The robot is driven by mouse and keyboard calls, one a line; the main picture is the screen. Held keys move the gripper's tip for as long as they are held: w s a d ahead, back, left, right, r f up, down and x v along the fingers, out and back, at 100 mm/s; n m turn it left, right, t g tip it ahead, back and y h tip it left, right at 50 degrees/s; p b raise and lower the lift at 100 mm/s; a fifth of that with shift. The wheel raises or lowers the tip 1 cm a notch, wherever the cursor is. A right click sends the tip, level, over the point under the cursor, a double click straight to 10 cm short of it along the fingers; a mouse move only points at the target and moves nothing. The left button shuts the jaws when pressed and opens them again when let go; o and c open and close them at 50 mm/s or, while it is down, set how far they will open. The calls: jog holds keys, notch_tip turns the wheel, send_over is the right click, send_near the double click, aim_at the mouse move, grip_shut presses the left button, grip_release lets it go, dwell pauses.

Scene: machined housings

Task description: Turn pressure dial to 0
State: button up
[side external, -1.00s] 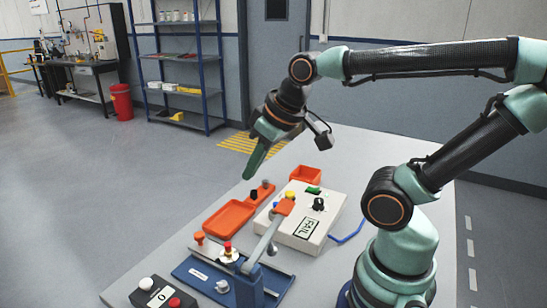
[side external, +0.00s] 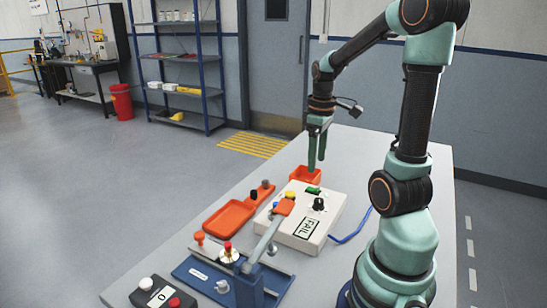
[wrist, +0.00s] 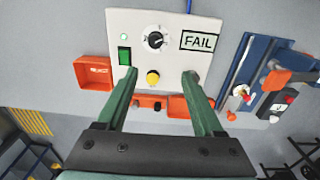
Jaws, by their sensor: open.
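A black dial knob (side external: 319,204) with a pale scale sits on the top of a white test box (side external: 325,228); I take it as the pressure dial. In the wrist view the dial (wrist: 155,40) is upper centre, and its exact setting is too small to read. The box shows a FAIL label (wrist: 199,42). My gripper (side external: 317,166) points down, open and empty, above the far end of the box near an orange bin. In the wrist view my gripper (wrist: 160,77) has its fingers spread either side of a yellow button (wrist: 153,77), apart from the dial.
A green rocker switch (wrist: 124,57) is beside the dial. The orange bin (wrist: 94,73) stands by the box. An orange tray (side external: 229,217) with small knobs, a blue lever fixture (side external: 236,283) and a button box (side external: 160,294) lie nearer. A blue cable (side external: 352,234) leaves the box.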

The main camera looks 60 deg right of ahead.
aim_at(319, 199)
jog(key=f, duration=0.4)
jog(key=d+f, duration=0.1)
jog(key=f, duration=0.3)
jog(key=s+f, duration=0.1)
jog(key=f, duration=0.3)
jog(key=shift+d+f, duration=0.25)
jog(key=shift+f, duration=0.15)
grip_shut()
